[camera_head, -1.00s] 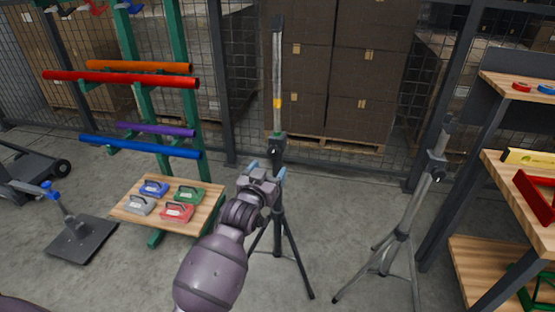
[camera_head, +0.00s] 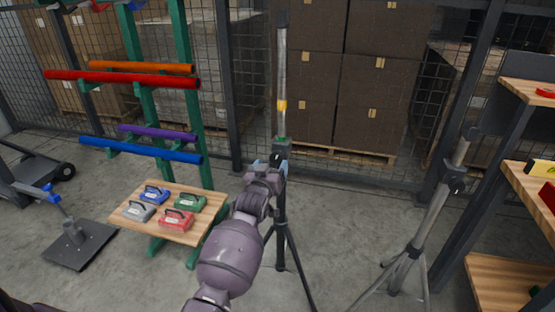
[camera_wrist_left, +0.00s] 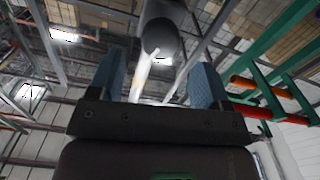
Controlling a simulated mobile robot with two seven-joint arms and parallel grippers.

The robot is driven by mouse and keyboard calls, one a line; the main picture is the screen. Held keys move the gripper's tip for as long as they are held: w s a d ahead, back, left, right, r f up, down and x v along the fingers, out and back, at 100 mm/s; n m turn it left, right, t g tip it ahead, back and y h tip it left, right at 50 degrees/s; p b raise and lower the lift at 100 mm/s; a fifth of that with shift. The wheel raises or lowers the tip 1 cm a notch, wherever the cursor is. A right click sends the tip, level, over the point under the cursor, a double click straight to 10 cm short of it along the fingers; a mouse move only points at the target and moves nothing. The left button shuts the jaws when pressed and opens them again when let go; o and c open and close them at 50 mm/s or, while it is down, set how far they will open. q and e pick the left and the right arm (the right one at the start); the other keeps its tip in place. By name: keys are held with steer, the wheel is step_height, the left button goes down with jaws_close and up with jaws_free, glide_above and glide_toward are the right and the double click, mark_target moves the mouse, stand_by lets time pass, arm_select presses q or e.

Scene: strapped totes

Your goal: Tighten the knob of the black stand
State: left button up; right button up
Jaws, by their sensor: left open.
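The black stand (camera_head: 281,228) stands upright in the middle of the head view, with black tripod legs and a silver upper pole with a yellow band. My left gripper (camera_head: 271,166) is at its collar, just below the green ring, and hides part of it. In the left wrist view, a dark rounded part, seemingly the knob (camera_wrist_left: 160,38), lies between and slightly beyond the blue fingers of my open left gripper (camera_wrist_left: 158,80). A gap shows on both sides of it. The knob is not clear in the head view. My right gripper is out of view.
A grey stand (camera_head: 430,220) stands to the right, beside wooden shelves (camera_head: 525,180). A green rack with coloured bars (camera_head: 130,79) and a low board (camera_head: 160,222) with several weights are left. A wire fence and stacked boxes are behind.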

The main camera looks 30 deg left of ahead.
mark_target(275, 159)
arm_select(q)
steer(key=x, duration=0.2)
steer(key=b+x, duration=0.1)
steer(key=shift+w+a+f, duration=0.1)
steer(key=shift+w+f, duration=0.15)
steer(key=shift+w, duration=0.1)
steer(key=shift+w+a+r, duration=0.1)
steer(key=shift+w+a, duration=0.05)
steer(key=shift+w, duration=0.45)
steer(key=shift+w+r, duration=0.15)
steer(key=shift+w, duration=0.05)
steer(key=shift+c, duration=0.3)
steer(key=c, duration=0.9)
steer(key=shift+o, duration=0.2)
